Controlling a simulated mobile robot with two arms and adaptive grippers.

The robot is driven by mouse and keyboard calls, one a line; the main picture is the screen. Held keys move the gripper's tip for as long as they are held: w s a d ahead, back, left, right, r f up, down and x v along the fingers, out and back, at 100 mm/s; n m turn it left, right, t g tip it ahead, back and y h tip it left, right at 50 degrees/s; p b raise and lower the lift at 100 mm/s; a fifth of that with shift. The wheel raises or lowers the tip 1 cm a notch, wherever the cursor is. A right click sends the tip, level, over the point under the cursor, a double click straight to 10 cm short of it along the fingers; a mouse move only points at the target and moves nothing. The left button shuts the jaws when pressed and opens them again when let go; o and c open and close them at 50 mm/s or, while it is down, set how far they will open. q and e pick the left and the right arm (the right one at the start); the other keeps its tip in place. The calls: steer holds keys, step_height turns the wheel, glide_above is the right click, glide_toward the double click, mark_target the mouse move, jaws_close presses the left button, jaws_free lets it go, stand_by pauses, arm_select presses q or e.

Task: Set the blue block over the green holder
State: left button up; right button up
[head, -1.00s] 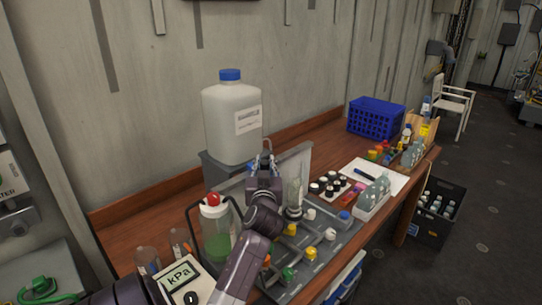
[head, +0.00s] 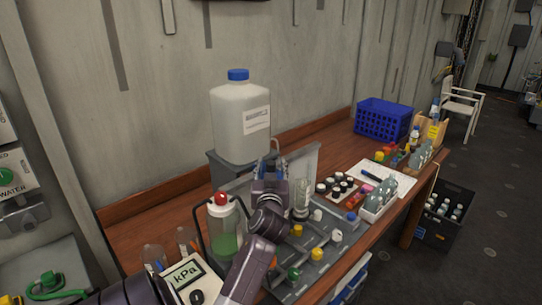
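A small blue piece (head: 351,217) sits at the right end of the grey sloped board (head: 318,262). A small green piece (head: 293,274) is near the front of the same board. I cannot make out for certain whether these are the blue block and the green holder. My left gripper (head: 269,165) is raised behind the board, in front of the large white jug, apart from both pieces. Bits of blue show at its fingertips, but whether it is open or holds something is unclear. My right gripper is not in view.
A white jug (head: 240,122) with a blue cap stands on a grey stand. A bottle of green liquid (head: 225,232) and a kPa gauge (head: 189,283) are close to my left arm. Vials, a white sheet and a blue crate (head: 384,119) occupy the right part of the wooden bench.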

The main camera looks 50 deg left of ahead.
arm_select(q)
steer(key=v, duration=1.1)
steer(key=shift+d+r, duration=0.1)
steer(key=shift+r, duration=0.05)
